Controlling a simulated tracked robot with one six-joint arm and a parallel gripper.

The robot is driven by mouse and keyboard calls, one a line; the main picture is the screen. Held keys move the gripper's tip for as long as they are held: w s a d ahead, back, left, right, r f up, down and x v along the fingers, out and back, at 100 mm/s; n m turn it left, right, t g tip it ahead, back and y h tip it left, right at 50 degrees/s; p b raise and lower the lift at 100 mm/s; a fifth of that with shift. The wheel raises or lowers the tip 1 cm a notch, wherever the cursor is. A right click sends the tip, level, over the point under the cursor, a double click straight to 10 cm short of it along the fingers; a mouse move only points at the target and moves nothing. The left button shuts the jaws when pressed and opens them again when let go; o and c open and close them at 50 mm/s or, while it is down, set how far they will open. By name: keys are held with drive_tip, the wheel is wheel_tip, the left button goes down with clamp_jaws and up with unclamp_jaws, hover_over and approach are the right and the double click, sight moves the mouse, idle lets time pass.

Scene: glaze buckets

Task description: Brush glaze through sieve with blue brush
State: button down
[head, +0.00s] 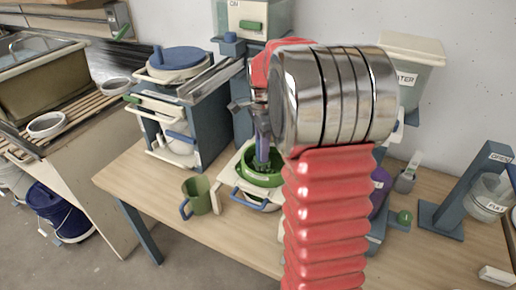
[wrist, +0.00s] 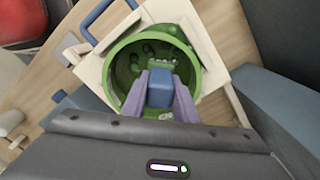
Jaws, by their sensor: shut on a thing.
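The green sieve (head: 274,181) sits on a cream stand (head: 226,178) on the wooden table, right of the green mug (head: 198,196). The wrist view shows the round sieve (wrist: 118,62) from above, with green glaze inside. My gripper (wrist: 160,92) has its purple fingers shut on the blue brush (wrist: 159,86). The brush points down inside the sieve's rim. Its tip is partly hidden by the fingers, so I cannot tell whether it touches the mesh. In the head view, my red arm hides the sieve's right surroundings.
A blue rack with a blue-lidded tub (head: 178,62) stands left of the sieve. A container marked as water (head: 408,75) stands behind my arm. A blue stand (head: 458,195) with a jar is at right. The table's front left is clear.

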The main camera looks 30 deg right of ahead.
drive_tip(key=shift+s+d, duration=0.45)
drive_tip(key=shift+s, duration=0.35)
drive_tip(key=shift+r, duration=0.1)
drive_tip(key=shift+r, duration=4.45)
